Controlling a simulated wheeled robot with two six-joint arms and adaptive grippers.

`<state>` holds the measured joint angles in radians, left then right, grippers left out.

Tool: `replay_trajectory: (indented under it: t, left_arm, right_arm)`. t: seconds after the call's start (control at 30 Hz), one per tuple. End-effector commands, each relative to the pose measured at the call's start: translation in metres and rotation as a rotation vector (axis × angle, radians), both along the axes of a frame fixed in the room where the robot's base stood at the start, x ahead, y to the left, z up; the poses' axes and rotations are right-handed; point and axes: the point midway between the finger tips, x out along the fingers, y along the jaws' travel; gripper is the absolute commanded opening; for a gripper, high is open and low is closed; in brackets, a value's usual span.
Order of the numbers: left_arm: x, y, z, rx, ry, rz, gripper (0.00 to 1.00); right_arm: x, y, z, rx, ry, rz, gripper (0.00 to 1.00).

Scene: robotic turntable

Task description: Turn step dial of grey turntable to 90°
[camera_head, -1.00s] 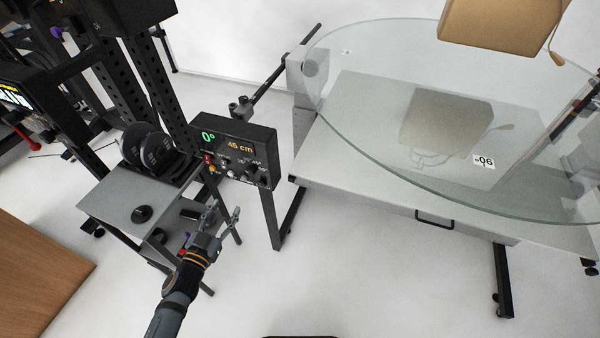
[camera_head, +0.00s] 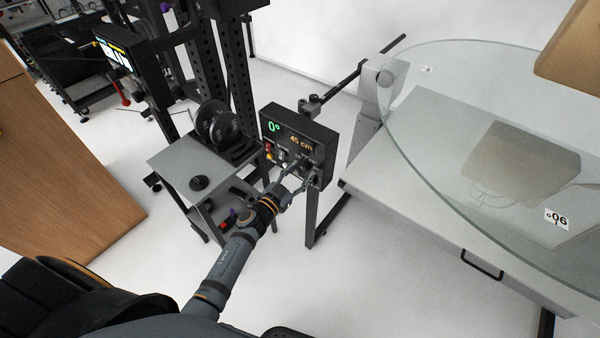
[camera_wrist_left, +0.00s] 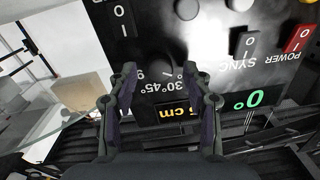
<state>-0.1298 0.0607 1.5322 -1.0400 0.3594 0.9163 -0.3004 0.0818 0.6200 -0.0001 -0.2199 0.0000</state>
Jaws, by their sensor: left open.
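The control box (camera_head: 325,150) of the grey turntable (camera_head: 400,170) shows a green 0° and an orange 45 cm. In the left wrist view the box's panel (camera_wrist_left: 215,65) appears upside down. The dark round step dial (camera_wrist_left: 154,66) has 30° and 45° printed beside it. My left gripper (camera_head: 301,171) is open in front of the panel's lower right. In the wrist view its fingers (camera_wrist_left: 160,80) appear on both sides of the dial; I cannot tell if they touch it. In the head view the gripper hides the dial. My right gripper is not in view.
A red power switch (camera_wrist_left: 298,38) and a sync switch (camera_wrist_left: 246,44) sit near the dial. A small grey table (camera_head: 180,160) with black discs (camera_head: 218,125) stands left of the box. The glass disc (camera_head: 450,95) extends right. A wooden cabinet (camera_head: 60,180) is at the left.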

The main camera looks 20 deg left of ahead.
Motion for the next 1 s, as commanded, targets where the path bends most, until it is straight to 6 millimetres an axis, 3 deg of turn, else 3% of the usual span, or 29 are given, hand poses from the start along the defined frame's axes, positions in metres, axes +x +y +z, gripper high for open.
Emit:
replay_trajectory:
  t: [0.2, 0.57, 1.0]
  left_arm:
    - [0.0003, -0.0001, -0.0001, 0.000, 0.000, 0.000, 0.50]
    - [0.0001, 0.0001, -0.0001, 0.000, 0.000, 0.000, 0.01]
    - [0.0000, 0.0000, -0.0003, 0.079, -0.028, 0.001, 0.00]
  right_arm:
    - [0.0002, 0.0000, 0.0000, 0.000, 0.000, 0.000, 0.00]
    - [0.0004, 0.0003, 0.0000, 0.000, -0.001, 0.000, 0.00]
    - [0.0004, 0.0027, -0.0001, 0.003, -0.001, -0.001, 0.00]
